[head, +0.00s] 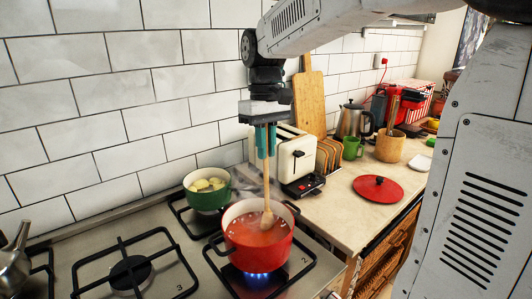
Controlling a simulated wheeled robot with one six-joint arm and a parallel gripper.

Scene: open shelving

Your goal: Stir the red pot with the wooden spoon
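The red pot (258,259) stands on a lit burner of the stove, with a blue flame under it and reddish liquid inside. My gripper (266,140) is above the pot, its teal fingers shut on the upper handle of the wooden spoon (266,190). The spoon hangs near upright with its bowl end at the pot's liquid; how deep it dips is hard to tell. Light steam rises around the pot.
A green pot (207,198) with pale food stands behind-left of the red pot. A kettle (14,265) is at the left edge. A toaster (290,157) and a red lid (377,188) are on the counter to the right. The front-left burner (130,272) is bare.

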